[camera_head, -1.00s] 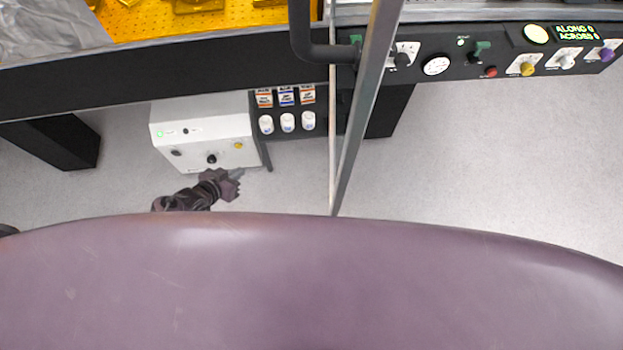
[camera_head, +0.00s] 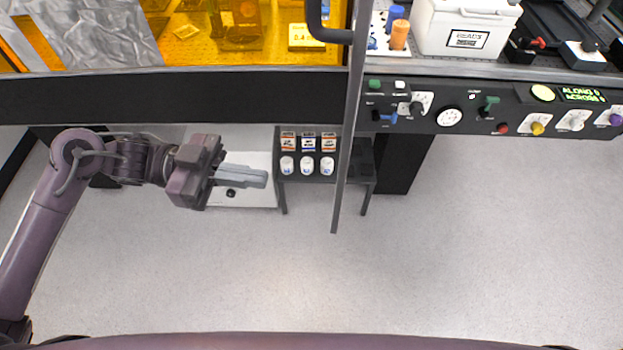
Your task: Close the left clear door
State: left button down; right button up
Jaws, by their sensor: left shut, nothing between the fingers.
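The clear door shows nearly edge-on as a thin grey-framed panel (camera_head: 349,140). It stands swung out from the bench front toward me, with its lower end over the floor. A dark bar handle (camera_head: 318,25) joins it near the top of the picture. My left gripper (camera_head: 262,178) is shut and empty, pointing right. It is to the left of the door's frame and apart from it, in front of the white box. My right gripper is not in view.
A black control panel (camera_head: 470,112) with knobs runs along the bench front at right. A white box (camera_head: 250,195) and a dark rack (camera_head: 350,170) with several white-lidded bottles stand below the bench. Amber panels (camera_head: 120,60) cover the left side. The floor in front is clear.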

pick_arm(q)
jog(key=s+d+p, duration=0.1)
jog(key=d+p, duration=0.2)
jog(key=d, duration=0.6)
jog(key=shift+s+d, duration=0.25)
jog(key=shift+d, duration=0.1)
